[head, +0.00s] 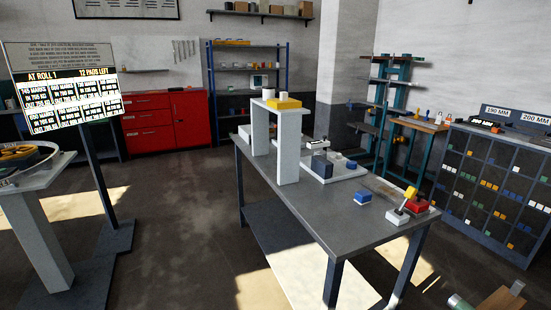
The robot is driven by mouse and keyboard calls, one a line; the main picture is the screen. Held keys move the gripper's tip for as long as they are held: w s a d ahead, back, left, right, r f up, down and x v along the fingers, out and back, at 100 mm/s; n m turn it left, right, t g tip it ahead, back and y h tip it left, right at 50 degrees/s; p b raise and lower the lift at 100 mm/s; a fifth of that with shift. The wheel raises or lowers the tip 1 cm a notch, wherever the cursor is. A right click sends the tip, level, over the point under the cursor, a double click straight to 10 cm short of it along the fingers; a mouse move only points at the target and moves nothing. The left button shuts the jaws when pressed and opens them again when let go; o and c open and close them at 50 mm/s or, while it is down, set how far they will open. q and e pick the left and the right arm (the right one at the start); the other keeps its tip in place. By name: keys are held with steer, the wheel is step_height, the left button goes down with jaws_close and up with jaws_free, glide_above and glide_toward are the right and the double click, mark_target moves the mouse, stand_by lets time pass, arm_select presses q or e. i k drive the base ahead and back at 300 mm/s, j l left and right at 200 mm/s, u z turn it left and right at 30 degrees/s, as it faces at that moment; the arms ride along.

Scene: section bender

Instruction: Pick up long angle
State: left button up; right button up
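I cannot clearly make out a long angle in the head view. Grey lengths lie across a teal rack (388,95) at the back right, but they are too small to tell their section.
A grey workbench (340,225) in the middle carries a white arch (287,150), a blue block (362,198) and a lever box (397,216). A compartment cabinet (492,185) stands right. A sign (70,100) and round-topped pedestal (38,235) stand left. Floor between is clear.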

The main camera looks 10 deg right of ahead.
mark_target(421, 123)
steer(key=i+j+u, duration=0.3)
steer(key=i, duration=0.95)
steer(key=i+j+u, duration=0.1)
steer(key=i+u, duration=0.15)
steer(key=i, duration=3.8)
steer(key=i+z, duration=0.3)
steer(key=i, duration=0.2)
steer(key=i+z, duration=0.35)
steer(key=i+j+z, duration=0.3)
steer(key=i, duration=0.3)
steer(key=i+l+z, duration=0.25)
steer(key=z, duration=0.2)
steer(key=i+z, duration=1.1)
steer(key=z, duration=0.2)
steer(key=i+l+z, duration=0.1)
steer(key=i+z, duration=0.25)
steer(key=i, duration=1.15)
steer(key=i+l+z, duration=0.2)
steer(key=i+l, duration=0.15)
steer(key=l, duration=0.2)
steer(key=i+l+z, duration=0.25)
steer(key=i+l, duration=0.25)
steer(key=i, duration=0.45)
steer(key=i+l, duration=0.15)
steer(key=i, duration=0.4)
steer(key=i+l, duration=0.1)
steer(key=i, duration=0.5)
